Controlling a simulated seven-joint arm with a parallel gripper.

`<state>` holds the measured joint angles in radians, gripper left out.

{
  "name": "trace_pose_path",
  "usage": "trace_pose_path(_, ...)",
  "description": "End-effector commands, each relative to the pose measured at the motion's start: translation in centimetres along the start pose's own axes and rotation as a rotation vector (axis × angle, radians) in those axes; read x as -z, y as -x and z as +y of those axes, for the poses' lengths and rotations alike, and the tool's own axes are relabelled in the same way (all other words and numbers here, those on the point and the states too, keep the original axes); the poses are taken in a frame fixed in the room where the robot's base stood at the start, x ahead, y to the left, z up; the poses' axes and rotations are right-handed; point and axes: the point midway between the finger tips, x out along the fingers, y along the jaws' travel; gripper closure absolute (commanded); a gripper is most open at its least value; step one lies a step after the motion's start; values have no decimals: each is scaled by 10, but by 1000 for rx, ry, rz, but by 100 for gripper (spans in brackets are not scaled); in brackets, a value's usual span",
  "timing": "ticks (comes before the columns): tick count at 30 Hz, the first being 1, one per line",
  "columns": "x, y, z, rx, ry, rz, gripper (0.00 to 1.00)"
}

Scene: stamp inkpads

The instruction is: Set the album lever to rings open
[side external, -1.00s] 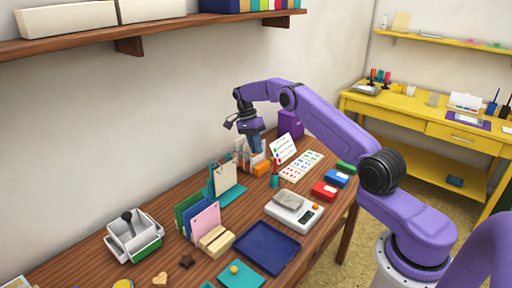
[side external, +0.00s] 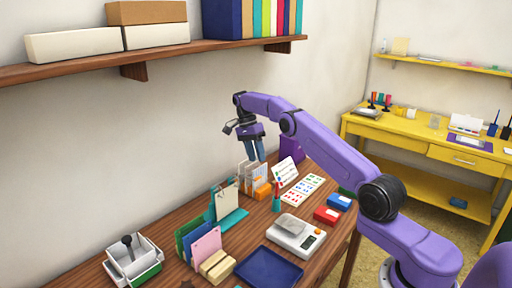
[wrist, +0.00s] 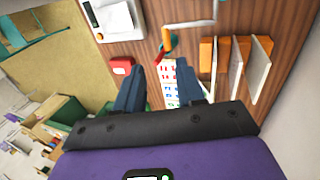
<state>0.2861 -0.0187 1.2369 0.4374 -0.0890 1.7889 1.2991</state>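My gripper (side external: 255,158) is in the air just above the orange-and-white upright rack (side external: 256,180) at the back of the wooden table. Its two blue-grey fingers are apart with nothing between them; the wrist view also shows the gap (wrist: 162,85). In that view the rack's orange blocks and pale plates (wrist: 235,65) lie to the right of the fingers. A purple upright item (side external: 292,148) stands behind, partly covered by my arm. I cannot make out an album lever or its setting in either view.
A teal cup with tools (side external: 277,198) stands beside the rack. A sheet of coloured marks (side external: 303,188), red and blue inkpads (side external: 327,214), a white scale (side external: 295,235) and a dark blue tray (side external: 268,270) lie nearer. Upright coloured cards (side external: 203,242) stand left.

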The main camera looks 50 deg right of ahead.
Motion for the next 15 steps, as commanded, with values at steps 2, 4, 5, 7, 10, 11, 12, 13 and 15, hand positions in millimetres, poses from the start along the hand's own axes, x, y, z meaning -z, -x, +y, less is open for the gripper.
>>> trace_pose_path(2, 0, 13, 4, 2, -1, 1, 62)
trace_pose_path(4, 0, 17, 5, 1, 0, 1, 62)
trace_pose_path(5, 0, 19, 6, 1, 0, 1, 62)
trace_pose_path(7, 0, 23, 8, 0, 0, 0, 62)
trace_pose_path(10, 0, 27, 10, 0, 1, 0, 62)
trace_pose_path(11, 0, 28, 10, 1, 1, 0, 62)
trace_pose_path(12, 0, 29, 10, 0, 1, 0, 62)
trace_pose_path(13, 0, 30, 11, 0, 1, 0, 62)
trace_pose_path(15, 0, 30, 12, -1, 1, 0, 62)
